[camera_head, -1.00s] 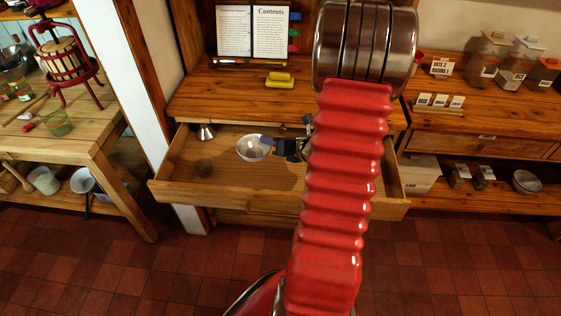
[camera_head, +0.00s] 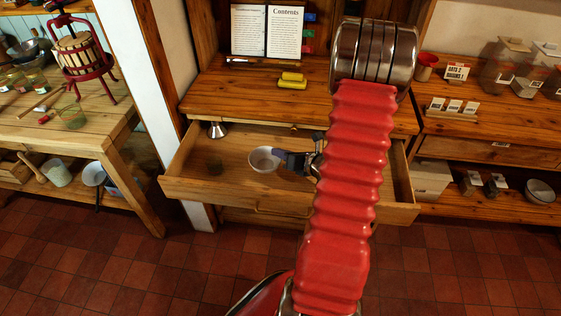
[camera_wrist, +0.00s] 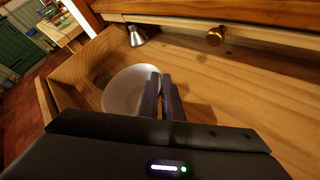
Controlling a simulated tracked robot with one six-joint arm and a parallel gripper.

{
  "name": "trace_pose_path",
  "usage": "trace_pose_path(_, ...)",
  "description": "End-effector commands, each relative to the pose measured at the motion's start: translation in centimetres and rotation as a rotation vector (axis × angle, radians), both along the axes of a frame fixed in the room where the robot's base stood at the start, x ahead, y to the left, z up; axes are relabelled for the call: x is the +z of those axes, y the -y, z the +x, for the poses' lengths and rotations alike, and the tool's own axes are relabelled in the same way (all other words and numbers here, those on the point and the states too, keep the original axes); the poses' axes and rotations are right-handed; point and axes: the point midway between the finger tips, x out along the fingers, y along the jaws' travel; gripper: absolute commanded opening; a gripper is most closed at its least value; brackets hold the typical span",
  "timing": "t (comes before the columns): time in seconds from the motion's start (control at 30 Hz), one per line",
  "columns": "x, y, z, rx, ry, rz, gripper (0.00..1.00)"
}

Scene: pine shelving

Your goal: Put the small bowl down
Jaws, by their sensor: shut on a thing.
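The small bowl (camera_head: 263,160) is pale and round, inside the open wooden drawer (camera_head: 180,187). My gripper (camera_head: 283,157) comes in from the right and is shut on the bowl's right rim. In the wrist view the two dark fingers (camera_wrist: 162,90) pinch the rim of the bowl (camera_wrist: 120,92), which looks slightly tilted. The bowl is at or just above the drawer floor (camera_wrist: 220,105); I cannot tell whether it touches. My red arm hides the right part of the drawer.
A small metal funnel-like item (camera_head: 217,130) stands at the drawer's back left; it also shows in the wrist view (camera_wrist: 137,36). Yellow blocks (camera_head: 292,81) and an open book (camera_head: 267,31) are on the desk above.

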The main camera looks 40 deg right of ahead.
Motion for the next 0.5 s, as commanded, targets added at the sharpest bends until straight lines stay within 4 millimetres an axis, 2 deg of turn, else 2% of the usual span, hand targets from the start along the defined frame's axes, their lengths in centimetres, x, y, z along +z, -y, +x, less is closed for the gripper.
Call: trace_pose_path(0.5,-4.1,-0.1,0.0,0.001,0.000,0.001,0.00)
